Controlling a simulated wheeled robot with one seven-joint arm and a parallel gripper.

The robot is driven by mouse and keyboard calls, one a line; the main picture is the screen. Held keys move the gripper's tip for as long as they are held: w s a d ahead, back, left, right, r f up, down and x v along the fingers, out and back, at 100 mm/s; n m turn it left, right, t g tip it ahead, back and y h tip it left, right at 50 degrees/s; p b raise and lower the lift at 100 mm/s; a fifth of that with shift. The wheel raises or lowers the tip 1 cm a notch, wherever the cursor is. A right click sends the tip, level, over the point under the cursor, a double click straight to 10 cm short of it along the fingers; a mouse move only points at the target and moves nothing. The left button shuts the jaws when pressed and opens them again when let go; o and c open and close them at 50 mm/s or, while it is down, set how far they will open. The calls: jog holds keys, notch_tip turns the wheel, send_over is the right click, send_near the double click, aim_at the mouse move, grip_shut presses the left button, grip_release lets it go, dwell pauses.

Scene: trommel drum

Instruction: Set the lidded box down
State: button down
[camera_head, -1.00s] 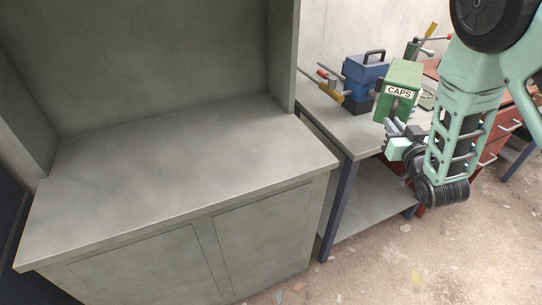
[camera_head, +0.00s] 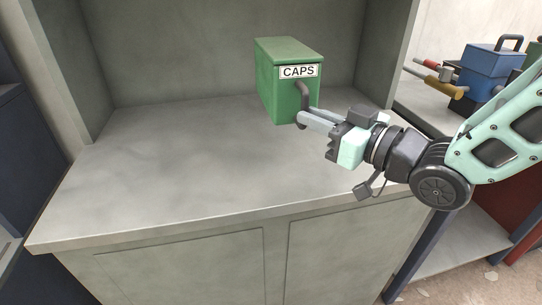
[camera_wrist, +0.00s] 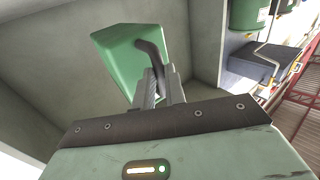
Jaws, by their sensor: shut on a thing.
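The lidded box (camera_head: 280,90) is green, with a white label reading CAPS and a dark curved handle on its front. In the head view it is upright over the back right of the grey cabinet top. My gripper (camera_head: 303,116) is shut on the handle, reaching in from the right. The wrist view also shows the green box (camera_wrist: 117,62) beyond the closed fingers (camera_wrist: 158,84). I cannot tell whether the box's bottom touches the cabinet top or hangs just above it.
The grey cabinet top (camera_head: 170,170) is bare to the left and in front of the box. Walls enclose it at the back and sides. A workbench on the right holds a blue toolbox (camera_head: 487,70) and a clamp (camera_head: 437,82).

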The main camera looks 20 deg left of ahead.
notch_tip(320, 180, down, 9)
jog(key=shift+f+b, duration=0.1)
jog(key=shift+b, duration=0.3)
jog(key=c, duration=1.5)
grip_release()
jog(key=shift+o, duration=0.2)
jog(key=shift+d, duration=0.15)
jog(key=p+v, duration=0.8)
jog(key=v, duration=0.4)
jog(key=shift+p, duration=0.35)
